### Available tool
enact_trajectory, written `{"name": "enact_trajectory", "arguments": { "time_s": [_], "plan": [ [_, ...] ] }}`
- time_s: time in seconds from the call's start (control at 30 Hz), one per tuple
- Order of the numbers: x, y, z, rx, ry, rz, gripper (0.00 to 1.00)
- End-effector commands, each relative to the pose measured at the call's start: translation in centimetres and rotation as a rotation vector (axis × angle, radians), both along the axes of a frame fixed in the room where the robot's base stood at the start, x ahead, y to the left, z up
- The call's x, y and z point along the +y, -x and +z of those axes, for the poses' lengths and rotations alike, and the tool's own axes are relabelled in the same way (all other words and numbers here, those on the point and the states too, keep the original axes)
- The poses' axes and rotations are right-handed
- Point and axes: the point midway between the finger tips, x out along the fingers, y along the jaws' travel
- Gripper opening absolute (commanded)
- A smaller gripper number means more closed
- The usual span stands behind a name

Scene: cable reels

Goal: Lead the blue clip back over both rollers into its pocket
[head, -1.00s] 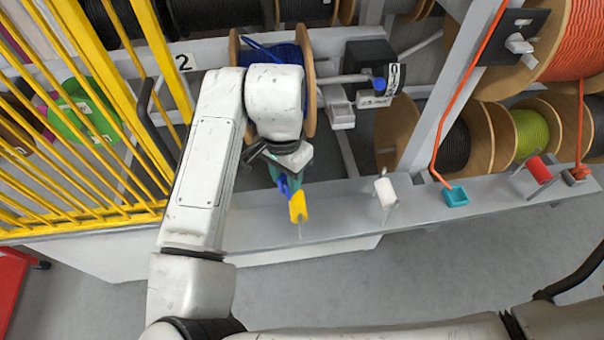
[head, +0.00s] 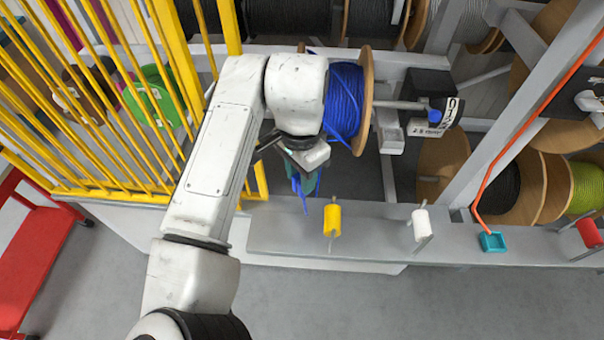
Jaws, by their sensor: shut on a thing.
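My gripper (head: 304,183) hangs left of the yellow roller (head: 332,220), apart from it in the picture. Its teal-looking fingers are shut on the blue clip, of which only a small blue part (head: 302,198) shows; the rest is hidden. A blue cable reel (head: 345,95) with wooden flanges stands behind the gripper, partly covered by my arm. A blue strand (head: 319,178) runs from it down beside the gripper. The white roller (head: 420,224) stands on the ledge right of the yellow one. A teal pocket (head: 491,241) lies further right, with an orange cable ending at it.
The grey ledge (head: 370,250) runs along the front. Yellow bars (head: 95,100) close off the left side. A black box (head: 432,90) on a bracket is right of the blue reel. A red roller (head: 590,233) is at the far right. A red cart (head: 40,250) stands at left.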

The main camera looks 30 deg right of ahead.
Motion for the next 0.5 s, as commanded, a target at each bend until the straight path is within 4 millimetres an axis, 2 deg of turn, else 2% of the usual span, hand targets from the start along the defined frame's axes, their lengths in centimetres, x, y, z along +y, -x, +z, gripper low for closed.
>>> {"name": "enact_trajectory", "arguments": {
  "time_s": [0.03, 0.33, 0.5],
  "plan": [
    [0.0, 0.0, 1.1, 0.000, 0.001, 0.000, 0.00],
    [0.0, 0.0, 4.0, 0.000, 0.000, -0.001, 0.00],
    [-1.8, 0.9, 3.7, 0.001, 0.002, -0.004, 0.00]
  ]
}}
